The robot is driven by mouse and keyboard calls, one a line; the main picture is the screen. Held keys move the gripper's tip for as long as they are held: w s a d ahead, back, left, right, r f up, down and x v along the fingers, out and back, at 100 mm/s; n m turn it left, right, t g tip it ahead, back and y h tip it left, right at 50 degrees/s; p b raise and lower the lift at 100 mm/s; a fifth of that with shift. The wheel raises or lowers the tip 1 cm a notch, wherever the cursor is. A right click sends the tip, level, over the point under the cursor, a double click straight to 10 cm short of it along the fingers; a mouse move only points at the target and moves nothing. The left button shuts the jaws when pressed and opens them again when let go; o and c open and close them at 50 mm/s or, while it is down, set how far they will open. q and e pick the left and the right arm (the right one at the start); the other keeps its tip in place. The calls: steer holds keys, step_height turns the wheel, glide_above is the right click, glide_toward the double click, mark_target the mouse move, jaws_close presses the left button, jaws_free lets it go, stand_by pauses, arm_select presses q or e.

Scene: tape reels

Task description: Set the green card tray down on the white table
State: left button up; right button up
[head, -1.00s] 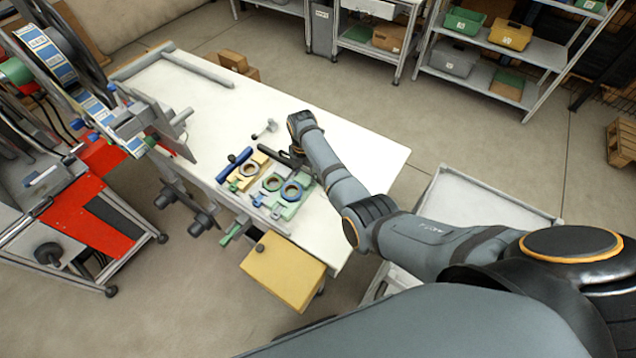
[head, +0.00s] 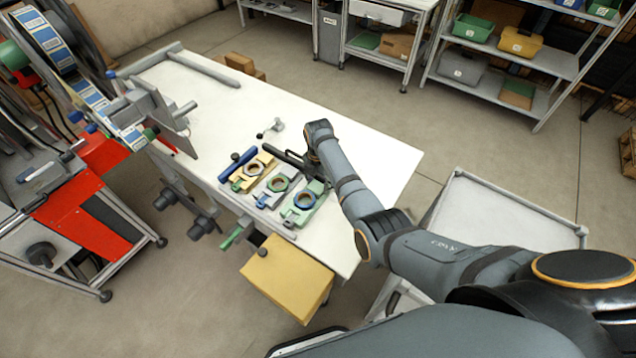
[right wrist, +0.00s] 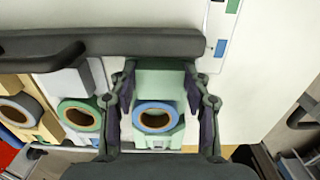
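The green card tray (head: 297,215) carries a blue-rimmed reel (head: 304,200) and is at the right end of a row of trays over the white table (head: 380,160). My right gripper (head: 316,178) is partly hidden by its own wrist in the head view. In the right wrist view, its two fingers (right wrist: 160,88) close on both sides of the green card tray (right wrist: 160,72), with the reel (right wrist: 156,117) between them. I cannot tell whether the tray's underside touches the table. My left gripper is not in view.
A grey tray (head: 268,199) with a green reel and a tan tray (head: 242,184) stand left of it. A dark bar (right wrist: 110,45) lies behind the row. A yellow box (head: 287,280) is at the table's front edge. The table's right part is clear.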

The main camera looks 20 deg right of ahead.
steer(key=o, duration=0.5)
steer(key=shift+c, duration=0.2)
steer(key=shift+a, duration=0.15)
step_height(320, 180, up, 12)
steer(key=shift+r, duration=0.15)
